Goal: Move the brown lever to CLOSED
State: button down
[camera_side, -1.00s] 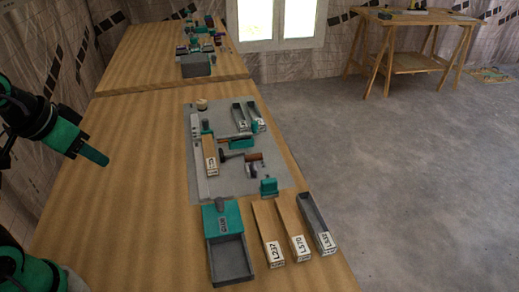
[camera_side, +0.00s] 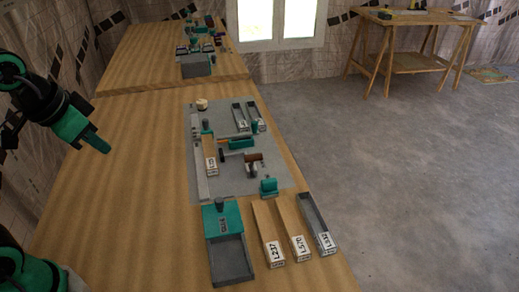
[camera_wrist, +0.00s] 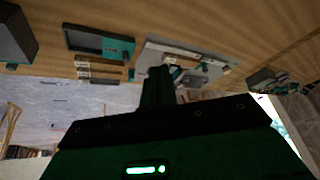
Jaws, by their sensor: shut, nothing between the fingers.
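A grey panel (camera_side: 225,182) lies on the wooden table in the side view, with several small levers and parts on it. A brown block-shaped handle (camera_side: 253,157) sits near its middle, on a dark stem; I take it for the brown lever. A teal bar (camera_side: 241,143) lies just behind it. Any OPEN or CLOSED marking is too small to read. My gripper (camera_side: 103,147) is shut and empty, above the table to the left of the panel and well apart from it. In the wrist view my gripper (camera_wrist: 160,70) covers part of the panel (camera_wrist: 150,48).
A teal and grey tray (camera_side: 231,259) stands in front of the panel, beside labelled wooden strips (camera_side: 269,232) and a grey channel (camera_side: 317,222). A round knob (camera_side: 202,104) stands at the panel's back left. The table left of the panel is bare.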

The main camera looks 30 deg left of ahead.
jog(key=w+d+r+m+g, duration=0.1)
jog(key=w+d+m, duration=0.3)
jog(key=w+m, duration=0.3)
jog(key=w+d+m+g, duration=0.25)
jog(key=w+m, duration=0.25)
jog(key=w, duration=0.3)
jog(key=w+d+f+m+g, duration=0.2)
jog(key=w+d+f+m, duration=0.7)
jog(key=w+d+m, duration=0.2)
jog(key=shift+w+d+f+m, duration=0.25)
jog(key=shift+d+f+m, duration=0.15)
jog(key=shift+d+m, duration=0.45)
jog(key=shift+a+f, duration=0.15)
jog(key=shift+a, duration=0.05)
